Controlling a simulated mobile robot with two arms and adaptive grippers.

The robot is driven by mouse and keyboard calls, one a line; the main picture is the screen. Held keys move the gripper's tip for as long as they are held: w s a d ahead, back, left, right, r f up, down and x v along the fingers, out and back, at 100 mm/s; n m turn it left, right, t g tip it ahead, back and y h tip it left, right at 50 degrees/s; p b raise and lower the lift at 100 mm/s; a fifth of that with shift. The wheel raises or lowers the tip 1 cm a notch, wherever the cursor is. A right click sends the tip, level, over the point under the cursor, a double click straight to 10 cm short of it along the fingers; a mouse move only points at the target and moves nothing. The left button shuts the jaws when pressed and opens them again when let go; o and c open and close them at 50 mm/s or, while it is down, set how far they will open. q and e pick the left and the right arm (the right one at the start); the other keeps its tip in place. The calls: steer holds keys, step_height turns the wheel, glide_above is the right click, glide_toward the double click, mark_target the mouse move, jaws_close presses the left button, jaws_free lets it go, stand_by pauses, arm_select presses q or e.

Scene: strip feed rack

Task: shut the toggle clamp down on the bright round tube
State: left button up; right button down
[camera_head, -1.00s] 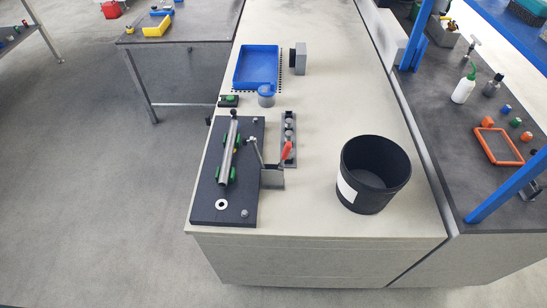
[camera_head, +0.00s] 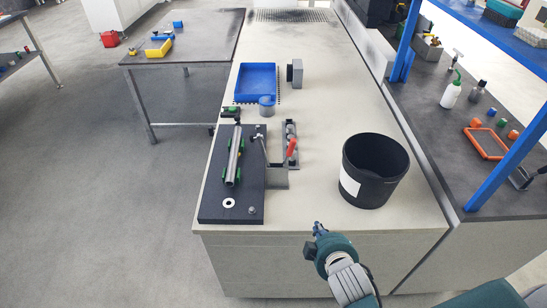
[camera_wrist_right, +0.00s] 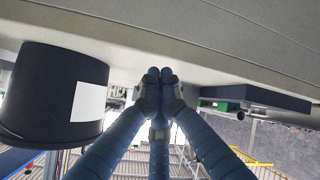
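The bright round tube (camera_head: 234,158) lies lengthwise on green supports on a dark base plate (camera_head: 245,204) at the left of the bench. The toggle clamp (camera_head: 276,178) stands at the plate's right side. Its red handle (camera_head: 291,147) sticks up to the right, and its thin metal arm tilts up beside the tube, apart from it. My right gripper (camera_head: 319,229) is at the bench's front edge, in front of the black bin and well away from the clamp. In the right wrist view its blue fingers (camera_wrist_right: 159,76) meet at the tips with nothing between them. My left gripper is not in view.
A black bin (camera_head: 351,188) with a white label stands on the bench right of the clamp. A grey rack (camera_head: 290,158) is behind the clamp. A blue tray (camera_head: 255,82) and a blue-grey cup (camera_head: 267,106) are farther back. Bare bench lies between clamp and bin.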

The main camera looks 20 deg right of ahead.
mark_target(290, 152)
steer(key=w+r+n+t, duration=0.1)
steer(key=w+r, duration=0.1)
steer(key=w, duration=0.1)
steer(key=w+r+n+t, duration=0.2)
steer(key=w+r, duration=0.1)
steer(key=shift+w+r+n+t, duration=0.15)
steer(key=shift+r+n+t, duration=0.15)
steer(key=shift+r, duration=0.05)
steer(key=w+a+r+n+t+y, duration=0.3)
steer(key=a+r+n+t, duration=0.15)
steer(key=r+n, duration=0.2)
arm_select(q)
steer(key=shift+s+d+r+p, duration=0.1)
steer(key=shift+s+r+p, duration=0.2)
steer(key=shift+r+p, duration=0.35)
arm_select(e)
steer(key=w+r, duration=0.1)
steer(key=w, duration=0.9)
steer(key=shift+w+a+r, duration=0.15)
steer(key=shift+a+r, duration=0.1)
steer(key=shift+r, duration=0.05)
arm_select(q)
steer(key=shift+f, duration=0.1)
arm_select(e)
steer(key=shift+d, duration=0.15)
